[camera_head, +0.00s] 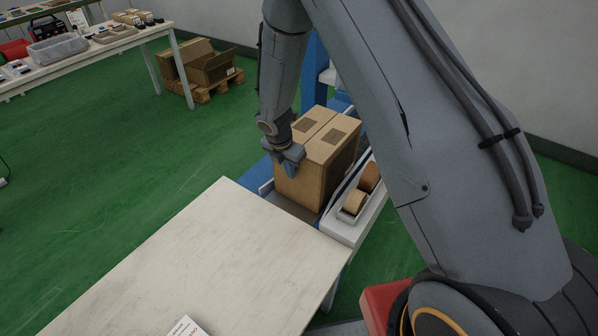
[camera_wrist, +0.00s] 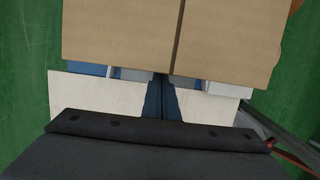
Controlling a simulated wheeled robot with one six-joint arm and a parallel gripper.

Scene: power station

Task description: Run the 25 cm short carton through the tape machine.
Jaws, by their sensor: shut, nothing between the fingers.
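A brown carton (camera_head: 318,165) stands upright on the infeed of the tape machine (camera_head: 266,185), with a seam down the middle of its top and dark labels on top. It fills the upper part of the wrist view (camera_wrist: 175,40). My gripper (camera_head: 290,158) is at the carton's near left side, pointing down; its fingers are shut and empty in the wrist view (camera_wrist: 162,90). I cannot tell whether the fingers touch the carton. The machine's blue frame (camera_head: 314,70) shows behind the carton, and its far part is hidden by my arm.
A pale table (camera_head: 200,262) butts up to the machine's near end, with a white printed card (camera_head: 186,328) at its front edge. A white tray (camera_head: 345,216) with tape rolls (camera_head: 355,202) lies right of the carton. Open cardboard boxes (camera_head: 205,65) stand on a pallet at the back. The green floor at left is clear.

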